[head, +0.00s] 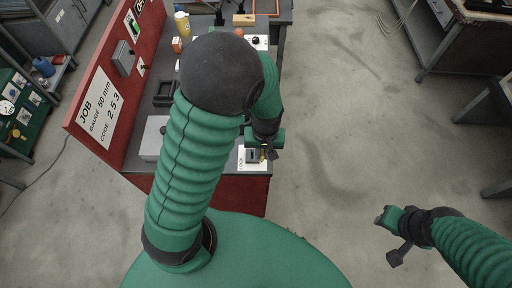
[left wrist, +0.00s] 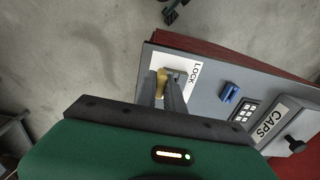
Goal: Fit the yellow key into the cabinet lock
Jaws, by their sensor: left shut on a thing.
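My left gripper (head: 265,152) is at the front right corner of the grey bench top. It is shut on the yellow key (left wrist: 161,79), whose yellow part shows between the fingers (left wrist: 166,92) in the left wrist view. The key's tip is hidden. The cabinet lock (head: 253,156) sits beside a white LOCK label and also shows in the left wrist view (left wrist: 181,73). The fingers are right at the lock; I cannot tell whether the key is in it. My right gripper (head: 389,237) is open and empty over the floor at the right.
A red panel (head: 130,45) with a JOB sign stands along the bench's left side. A yellow bottle (head: 182,24) stands farther back.

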